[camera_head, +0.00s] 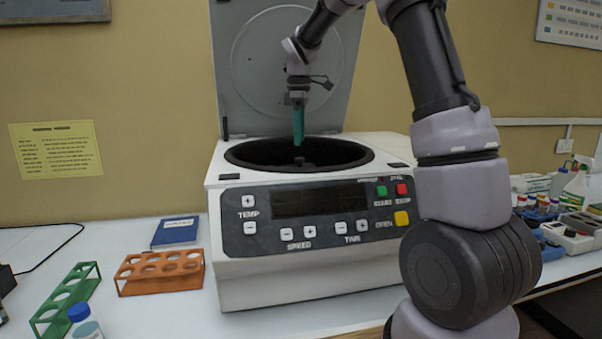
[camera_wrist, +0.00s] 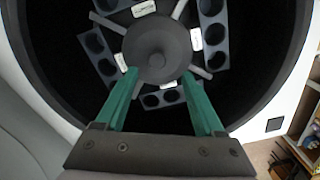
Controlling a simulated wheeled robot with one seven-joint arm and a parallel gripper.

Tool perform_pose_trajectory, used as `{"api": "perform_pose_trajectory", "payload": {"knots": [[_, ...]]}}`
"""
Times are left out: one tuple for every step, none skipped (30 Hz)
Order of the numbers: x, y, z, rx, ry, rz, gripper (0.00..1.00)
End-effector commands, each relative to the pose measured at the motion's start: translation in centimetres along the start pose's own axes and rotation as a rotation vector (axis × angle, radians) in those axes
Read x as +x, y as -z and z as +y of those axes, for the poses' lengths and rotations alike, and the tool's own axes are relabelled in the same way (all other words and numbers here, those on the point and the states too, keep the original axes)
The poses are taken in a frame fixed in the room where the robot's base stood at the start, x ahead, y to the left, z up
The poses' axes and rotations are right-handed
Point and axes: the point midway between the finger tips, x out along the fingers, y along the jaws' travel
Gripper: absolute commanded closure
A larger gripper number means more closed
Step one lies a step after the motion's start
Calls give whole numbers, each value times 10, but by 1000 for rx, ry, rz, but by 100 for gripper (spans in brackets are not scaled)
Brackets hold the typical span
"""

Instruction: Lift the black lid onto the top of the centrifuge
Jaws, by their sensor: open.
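The white centrifuge (camera_head: 310,275) stands on the bench with its grey hinged cover (camera_head: 245,75) raised upright behind the open chamber. No separate black lid can be made out for certain. In the wrist view, the chamber holds a rotor with a round dark hub (camera_wrist: 157,45) and several dark tube holders (camera_wrist: 95,42) around it. My gripper (camera_head: 298,143) hangs fingers down over the chamber. Its green fingers are apart and empty; in the wrist view the fingertips (camera_wrist: 160,78) appear either side of the hub's near edge. Whether they touch anything cannot be told.
An orange tube rack (camera_head: 160,272), a green rack (camera_head: 66,300), a blue book (camera_head: 176,232) and a blue-capped bottle (camera_head: 84,324) stand left of the centrifuge. Bottles and small equipment (camera_head: 570,225) crowd the right bench. The raised cover stands close behind my gripper.

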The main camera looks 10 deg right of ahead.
Motion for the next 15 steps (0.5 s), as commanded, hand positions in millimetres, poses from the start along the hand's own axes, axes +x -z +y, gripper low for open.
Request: {"api": "perform_pose_trajectory", "payload": {"knots": [[4, 0, -1, 1, 2, 0, 30], [6, 0, 0, 1, 1, 0, 30], [9, 0, 0, 1, 1, 1, 30], [11, 0, 0, 2, 1, 1, 30], [13, 0, 0, 2, 2, 0, 30], [18, 0, 1, 2, 2, 0, 30], [22, 0, 2, 1, 2, -1, 30], [27, 0, 3, 1, 3, -1, 30], [34, 1, 4, 1, 3, -1, 30], [38, 0, 5, 1, 3, -1, 30], [43, 0, 6, 1, 3, -1, 30], [48, 0, 6, 1, 2, -1, 30], [52, 0, 6, 1, 2, -1, 30], [54, 0, 6, 2, 1, 0, 30], [58, 0, 6, 3, 1, 0, 30]]}}
